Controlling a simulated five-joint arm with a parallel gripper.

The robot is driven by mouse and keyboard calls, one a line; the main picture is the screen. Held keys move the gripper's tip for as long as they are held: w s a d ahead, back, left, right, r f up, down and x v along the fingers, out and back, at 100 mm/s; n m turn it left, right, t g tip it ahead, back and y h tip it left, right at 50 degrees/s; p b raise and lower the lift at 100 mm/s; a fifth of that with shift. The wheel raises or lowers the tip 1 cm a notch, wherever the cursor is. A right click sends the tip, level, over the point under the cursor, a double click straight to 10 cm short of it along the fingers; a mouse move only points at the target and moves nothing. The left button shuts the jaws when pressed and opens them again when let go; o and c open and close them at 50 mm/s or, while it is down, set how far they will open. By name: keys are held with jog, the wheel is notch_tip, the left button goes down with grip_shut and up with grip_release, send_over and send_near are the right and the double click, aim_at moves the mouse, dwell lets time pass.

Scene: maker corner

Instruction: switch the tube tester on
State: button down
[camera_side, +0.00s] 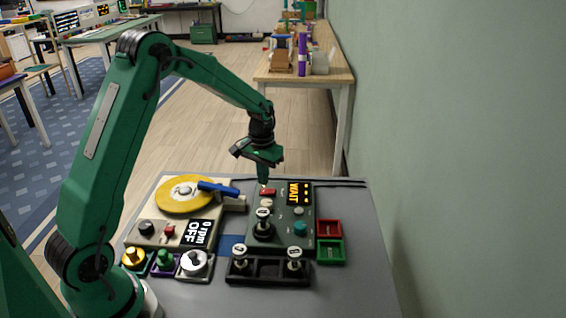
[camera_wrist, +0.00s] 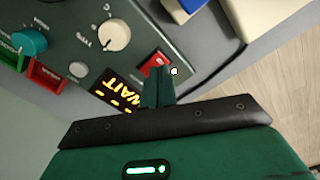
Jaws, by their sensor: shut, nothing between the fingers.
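The tube tester (camera_side: 278,238) is a green panel on the grey table, with a black display (camera_side: 299,192) reading WAIT in yellow. Its red switch (camera_side: 268,192) sits near the far edge, left of the display. The wrist view shows the red switch (camera_wrist: 152,62), a cream knob (camera_wrist: 114,34) and the display (camera_wrist: 113,92). A small pale light (camera_wrist: 174,71) is beside the switch. A tube (camera_side: 263,224) stands on the tester. My gripper (camera_side: 264,183) is shut and empty, pointing down just over the switch. Its fingertips (camera_wrist: 160,70) partly cover the switch; contact cannot be told.
A turntable (camera_side: 163,212) with a yellow disc and a display reading 0 rpm OFF stands left. A black rack (camera_side: 268,271) with tubes lies in front. Red (camera_side: 328,229) and green (camera_side: 330,252) bins are right of the tester. The table (camera_side: 365,265) is clear at the right.

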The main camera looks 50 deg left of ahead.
aim_at(263, 193)
jog(key=shift+r, duration=2.15)
jog(key=s+d+r+m+t, duration=0.1)
jog(key=s+d+r, duration=0.2)
jog(key=s+r, duration=0.25)
jog(key=s+d+r+t, duration=0.2)
jog(key=s+d+r, duration=0.25)
jog(key=r, duration=0.25)
jog(key=s+d+r+m+t, duration=0.1)
jog(key=s+d, duration=0.1)
jog(key=s, duration=0.5)
jog(key=s+d+m+t, duration=0.1)
jog(key=s+d, duration=0.1)
jog(key=s, duration=0.5)
jog(key=shift+s+r+t, duration=0.3)
jog(key=shift+s+r, duration=0.05)
jog(key=shift+s, duration=0.05)
